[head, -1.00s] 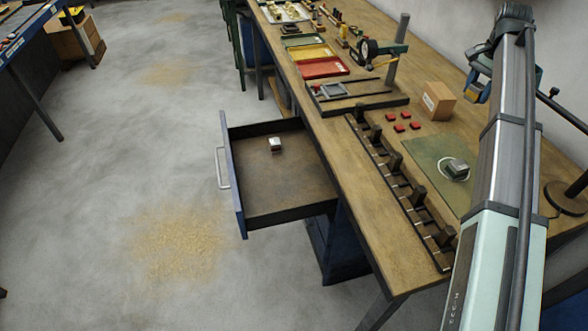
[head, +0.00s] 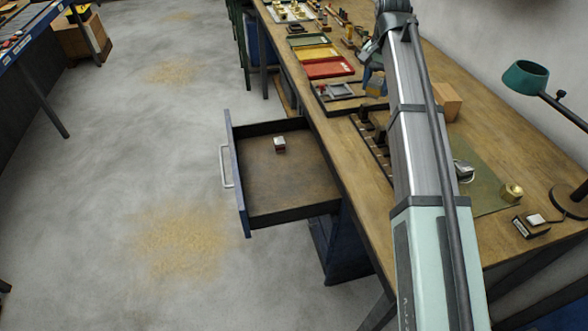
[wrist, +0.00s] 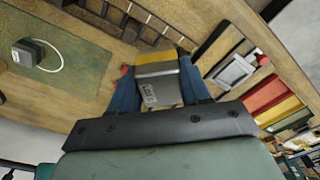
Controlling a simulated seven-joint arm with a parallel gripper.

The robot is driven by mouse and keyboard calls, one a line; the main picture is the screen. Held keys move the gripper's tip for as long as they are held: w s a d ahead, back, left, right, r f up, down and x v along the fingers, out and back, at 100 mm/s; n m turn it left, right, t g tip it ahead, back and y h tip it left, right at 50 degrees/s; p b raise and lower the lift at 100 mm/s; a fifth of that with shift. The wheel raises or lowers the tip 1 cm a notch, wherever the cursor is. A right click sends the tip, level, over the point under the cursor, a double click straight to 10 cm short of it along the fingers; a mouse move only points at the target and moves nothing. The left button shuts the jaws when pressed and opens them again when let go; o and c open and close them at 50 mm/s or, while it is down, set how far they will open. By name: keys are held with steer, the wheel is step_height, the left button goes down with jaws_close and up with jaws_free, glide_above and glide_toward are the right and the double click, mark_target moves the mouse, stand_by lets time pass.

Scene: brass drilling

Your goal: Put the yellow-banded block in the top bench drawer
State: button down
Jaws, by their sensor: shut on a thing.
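My gripper (wrist: 157,86) is shut on the yellow-banded block (wrist: 152,92), a grey block with a yellow band and dark markings, seen in the wrist view. In the head view my gripper (head: 374,82) is above the bench, right of the red tray, with the block small and partly hidden between the fingers. The top bench drawer (head: 290,212) is pulled out at the bench's left side, with its blue front and pale handle outward. A small silver-topped dark block (head: 279,144) lies inside towards the back. The rest of the drawer floor is bare.
A green mat (wrist: 80,68) bears another grey block (wrist: 27,52) by a white ring. A dark slotted rack (head: 370,140), a cardboard box (head: 446,102) and a lamp (head: 526,78) stand on the bench. A brass nut (head: 511,191) and a small block (head: 530,226) are at the right.

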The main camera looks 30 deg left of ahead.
steer(key=s+a+n, duration=0.5)
steer(key=s+a, duration=1.1)
steer(key=s, duration=0.1)
glide_above(294, 194)
step_height(294, 194, down, 26)
steer(key=shift+s+d+f, duration=0.1)
steer(key=shift+f, duration=5.2)
steer(key=shift+f, duration=0.1)
steer(key=c, duration=0.5)
jaws_free()
step_height(294, 194, up, 12)
steer(key=s, duration=0.1)
steer(key=shift+s+d, duration=0.15)
steer(key=shift+d, duration=0.15)
